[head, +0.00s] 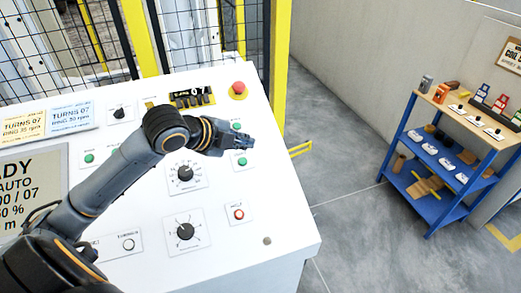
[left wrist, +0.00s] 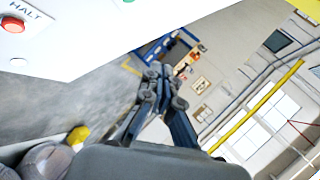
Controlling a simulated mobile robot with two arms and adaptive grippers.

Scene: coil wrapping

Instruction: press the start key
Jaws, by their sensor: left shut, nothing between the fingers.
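The white control panel (head: 270,225) fills the left and middle of the head view. Small green keys sit on it: one (head: 240,161) just below my left gripper, one (head: 237,126) just above it, and one (head: 89,158) at the left. Their labels are too small to read, so I cannot tell which is the start key. My left gripper (head: 247,142) is shut and empty over the panel's right part, between the two right green keys. It also shows in the left wrist view (left wrist: 160,75). My right gripper is not in view.
A red key labelled HALT (left wrist: 13,24) shows in the left wrist view. A red mushroom button (head: 239,87) stands at the panel's top right. Black knobs (head: 185,173) sit near my arm. A blue shelf cart (head: 440,190) stands right, across open grey floor (head: 340,170).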

